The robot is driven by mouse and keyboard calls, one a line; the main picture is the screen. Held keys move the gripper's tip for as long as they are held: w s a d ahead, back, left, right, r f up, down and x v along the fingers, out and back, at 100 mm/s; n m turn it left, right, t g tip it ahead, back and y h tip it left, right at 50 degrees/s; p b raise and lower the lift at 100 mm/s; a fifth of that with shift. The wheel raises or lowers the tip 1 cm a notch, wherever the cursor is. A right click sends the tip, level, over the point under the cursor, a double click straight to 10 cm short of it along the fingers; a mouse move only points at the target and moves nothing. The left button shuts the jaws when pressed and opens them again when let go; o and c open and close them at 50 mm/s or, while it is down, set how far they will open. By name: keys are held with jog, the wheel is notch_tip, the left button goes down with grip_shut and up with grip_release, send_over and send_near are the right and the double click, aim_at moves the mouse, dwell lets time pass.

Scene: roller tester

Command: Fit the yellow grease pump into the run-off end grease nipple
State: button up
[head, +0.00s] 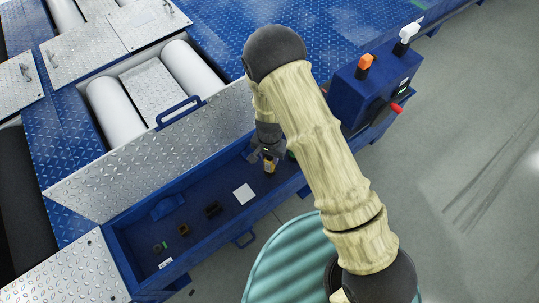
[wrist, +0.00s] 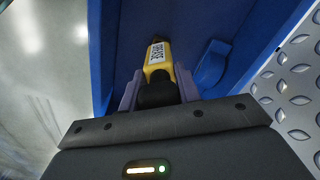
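The yellow grease pump (wrist: 159,54) has a white GREASE label and a black end towards me in the wrist view. My gripper (wrist: 158,88) has a finger on each side of that black end, and both look in contact with it. In the head view the pump (head: 270,166) shows small below my gripper (head: 268,153), over the right part of the long blue trough (head: 128,243). Whether it touches the trough floor I cannot tell. My arm hides part of the trough's right end. I cannot make out the run-off end grease nipple in either view.
A blue control box (head: 378,88) is at right, a teal ribbed drum (head: 285,262) in front.

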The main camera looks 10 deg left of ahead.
jog(key=o, duration=0.5)
notch_tip(320, 180, up, 18)
jog(key=p, duration=0.5)
jog(key=shift+f+p, duration=0.25)
jog(key=shift+p, duration=0.15)
